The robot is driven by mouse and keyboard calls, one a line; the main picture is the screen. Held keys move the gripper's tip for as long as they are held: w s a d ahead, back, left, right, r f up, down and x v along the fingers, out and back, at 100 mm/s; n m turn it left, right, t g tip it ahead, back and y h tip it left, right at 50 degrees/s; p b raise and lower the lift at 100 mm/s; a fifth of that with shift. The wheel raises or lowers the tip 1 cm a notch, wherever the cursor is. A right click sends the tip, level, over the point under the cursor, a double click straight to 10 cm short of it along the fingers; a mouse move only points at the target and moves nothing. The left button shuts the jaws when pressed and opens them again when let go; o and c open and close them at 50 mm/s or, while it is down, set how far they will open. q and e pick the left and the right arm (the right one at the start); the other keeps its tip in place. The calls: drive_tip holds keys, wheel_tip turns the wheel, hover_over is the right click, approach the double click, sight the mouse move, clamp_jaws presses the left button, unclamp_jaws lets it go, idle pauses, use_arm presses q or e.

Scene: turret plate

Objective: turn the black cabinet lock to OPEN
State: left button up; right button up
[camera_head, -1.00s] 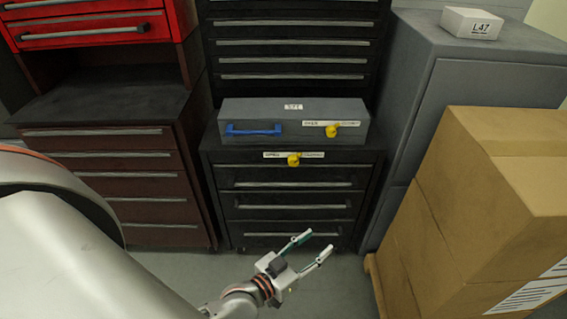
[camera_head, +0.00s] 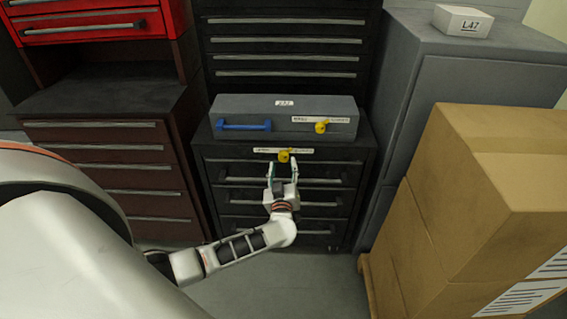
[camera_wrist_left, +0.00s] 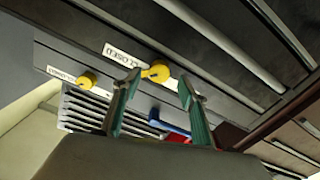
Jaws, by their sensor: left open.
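The black cabinet (camera_head: 206,172) stands in the middle of the head view. Its lock is a yellow knob (camera_head: 284,156) on a white label strip at the cabinet's top edge. The lock also shows in the left wrist view (camera_wrist_left: 158,72), beside a label that seems to read CLOSED. My left gripper (camera_head: 283,165) is open, with its fingertips just below and around the knob in the head view. In the left wrist view the fingers lie either side of the knob, with no clear contact. My right gripper is not in view.
A grey box (camera_head: 240,105) with a blue handle (camera_head: 243,125) and a second yellow knob (camera_head: 321,127) sits on the cabinet. Stacked cardboard boxes (camera_head: 440,200) stand at the right. A brown drawer cabinet (camera_head: 95,180) stands at the left.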

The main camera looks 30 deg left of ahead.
sight(283, 159)
use_arm(q)
drive_tip(key=shift+b+x, duration=0.3)
drive_tip(key=shift+x, duration=1.3)
drive_tip(key=c, duration=1.1)
